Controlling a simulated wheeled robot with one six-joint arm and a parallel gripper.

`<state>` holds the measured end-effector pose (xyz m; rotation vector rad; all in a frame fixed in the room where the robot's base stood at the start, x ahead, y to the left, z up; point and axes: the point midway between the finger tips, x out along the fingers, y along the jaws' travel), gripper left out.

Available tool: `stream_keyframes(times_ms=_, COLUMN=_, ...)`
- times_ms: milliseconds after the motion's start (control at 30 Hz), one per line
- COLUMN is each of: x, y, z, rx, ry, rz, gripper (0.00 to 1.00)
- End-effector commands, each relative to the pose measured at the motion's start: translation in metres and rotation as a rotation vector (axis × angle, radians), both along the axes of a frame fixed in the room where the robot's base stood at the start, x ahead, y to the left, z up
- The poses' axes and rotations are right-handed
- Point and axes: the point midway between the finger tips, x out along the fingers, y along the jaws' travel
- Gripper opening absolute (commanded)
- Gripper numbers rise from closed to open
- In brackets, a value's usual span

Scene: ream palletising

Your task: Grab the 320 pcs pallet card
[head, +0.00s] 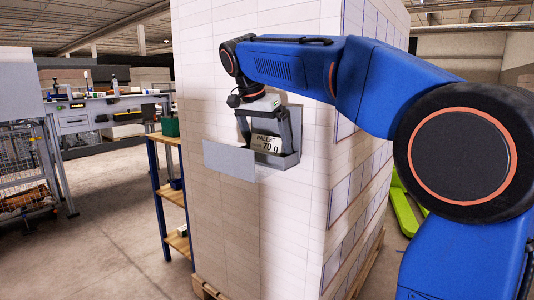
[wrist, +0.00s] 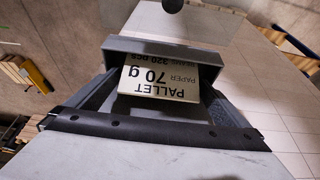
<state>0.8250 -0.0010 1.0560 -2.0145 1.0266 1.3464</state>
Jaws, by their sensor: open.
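The pallet card (head: 267,143) is a pale card in a grey holder (head: 277,159) in front of the tall stack of reams. In the wrist view the card (wrist: 158,84) appears upside down and reads "PALLET", "70 g" and "320 pcs"; the holder (wrist: 165,47) is beyond it. My gripper (head: 266,135) reaches down from above at the holder. In the wrist view my gripper (wrist: 162,85) is open, with one dark finger on each side of the card. I cannot tell whether either finger touches the card. The card's far end is partly hidden by the holder.
The tall stack of pale reams (head: 225,225) stands on a wooden pallet (head: 207,290). A flat grey panel (head: 229,160) projects left of the holder. A blue-framed shelf (head: 171,195) stands close on the left. A green pallet truck (head: 402,208) is at right. Floor at left is clear.

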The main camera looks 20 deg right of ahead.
Motion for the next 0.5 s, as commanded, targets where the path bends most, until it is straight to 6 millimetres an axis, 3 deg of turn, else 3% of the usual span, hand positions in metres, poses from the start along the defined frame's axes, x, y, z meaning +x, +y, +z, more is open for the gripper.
stream_keyframes(times_ms=67, x=0.0, y=0.0001, z=0.0002, rx=0.0, ry=0.0, rz=0.0, gripper=1.0)
stream_keyframes(times_ms=233, x=0.0, y=0.0002, z=0.0004, rx=0.0, ry=0.0, rz=0.0, gripper=0.65)
stream_keyframes(times_ms=500, x=0.0, y=0.0002, z=0.0009, rx=0.0, ry=0.0, rz=0.0, gripper=0.64)
